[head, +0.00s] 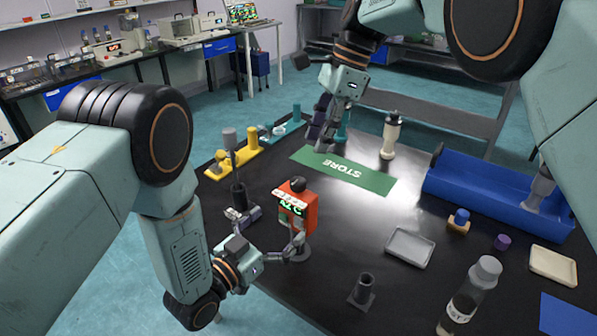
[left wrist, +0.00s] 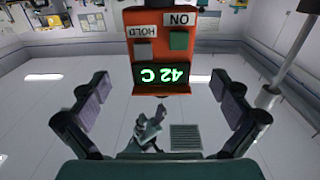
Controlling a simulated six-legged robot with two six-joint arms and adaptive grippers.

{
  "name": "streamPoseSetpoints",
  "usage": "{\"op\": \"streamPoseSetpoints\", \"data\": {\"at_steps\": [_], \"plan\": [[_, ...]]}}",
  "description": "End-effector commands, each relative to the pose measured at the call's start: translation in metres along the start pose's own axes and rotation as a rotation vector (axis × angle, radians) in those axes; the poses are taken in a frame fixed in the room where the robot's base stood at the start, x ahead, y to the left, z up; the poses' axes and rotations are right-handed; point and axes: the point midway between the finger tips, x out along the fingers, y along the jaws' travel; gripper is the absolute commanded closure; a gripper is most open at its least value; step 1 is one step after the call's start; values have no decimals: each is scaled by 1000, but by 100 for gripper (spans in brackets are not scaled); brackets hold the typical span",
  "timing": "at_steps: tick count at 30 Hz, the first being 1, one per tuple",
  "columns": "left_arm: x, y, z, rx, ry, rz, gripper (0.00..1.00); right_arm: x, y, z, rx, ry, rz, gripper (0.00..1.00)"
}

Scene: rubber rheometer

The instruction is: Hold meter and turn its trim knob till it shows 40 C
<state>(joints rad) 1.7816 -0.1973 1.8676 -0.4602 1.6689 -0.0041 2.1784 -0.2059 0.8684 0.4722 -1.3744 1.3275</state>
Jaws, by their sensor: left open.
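The orange-red meter (head: 311,215) stands upright on the dark table, with a dark round knob (head: 298,184) on its top. In the left wrist view the meter (left wrist: 183,53) is upside down, with labels HOLD and ON, two buttons and a green display (left wrist: 161,74) that reads 42 C. My left gripper (head: 270,231) is open in front of the meter. Its fingers (left wrist: 164,108) are spread wide, apart from the meter. My right gripper (head: 321,128) hangs near the green mat, away from the meter; its finger gap is unclear.
A green STORE mat (head: 345,174) lies behind the meter. A dark cylinder (head: 239,197) stands close to its left. Yellow fixtures (head: 236,158) stand at back left.

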Motion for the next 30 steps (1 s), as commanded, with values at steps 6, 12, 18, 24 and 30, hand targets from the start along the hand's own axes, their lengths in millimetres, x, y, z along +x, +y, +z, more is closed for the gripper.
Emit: {"op": "streamPoseSetpoints", "data": {"at_steps": [6,12,18,24,30], "plan": [[33,1,0,1,3,2,0,0,0,0,0,-1,-1,62],[58,0,-1,0,3,1,0,0,0,0,0,-1,-1,62],[69,0,0,-1,1,0,0,0,0,0,0,-1,-1,62],[70,0,0,-1,1,0,0,0,0,0,0,-1,-1,62],[70,0,0,-1,1,0,12,1,0,0,0,-1,-2,62]]}}
